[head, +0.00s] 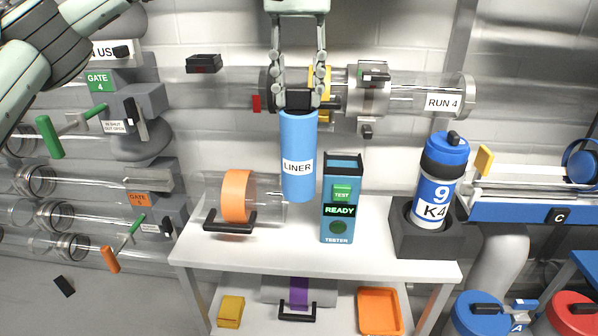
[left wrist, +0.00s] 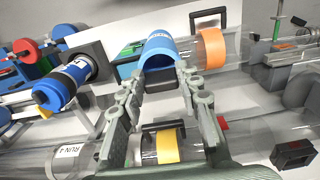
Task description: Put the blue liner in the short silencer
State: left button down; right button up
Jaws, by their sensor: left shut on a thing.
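The blue liner (head: 299,172), a cylinder with a white LINER label, hangs upright below my left gripper (head: 298,98), which is shut on the black part at its top. In the left wrist view the liner (left wrist: 160,50) lies beyond the fingers of that gripper (left wrist: 158,88). A clear cylinder with an orange band (head: 237,195) and black handle lies on the table, left of the liner and apart from it. A cylinder with a purple band (head: 299,291) lies on the lower shelf. No label shows which one is the short silencer. My right gripper is out of view.
The teal tester (head: 338,200) reads READY, close right of the liner. A blue-capped bottle marked K4 (head: 438,190) stands in a dark holder. The clear RUN 4 tube (head: 425,97) runs behind. An orange tray (head: 379,311) is below. The table's front strip (head: 300,250) is clear.

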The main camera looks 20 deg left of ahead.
aim_at(299, 163)
pick_arm(q)
notch_tip(299, 163, down, 9)
jog(key=shift+r, duration=0.1)
jog(key=shift+f, duration=2.2)
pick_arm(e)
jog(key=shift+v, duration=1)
pick_arm(q)
jog(key=shift+f+b, duration=0.1)
jog(key=shift+b, duration=0.2)
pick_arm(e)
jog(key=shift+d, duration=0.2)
pick_arm(q)
jog(key=c, duration=1.4)
grip_release()
jog(key=shift+o, duration=0.3)
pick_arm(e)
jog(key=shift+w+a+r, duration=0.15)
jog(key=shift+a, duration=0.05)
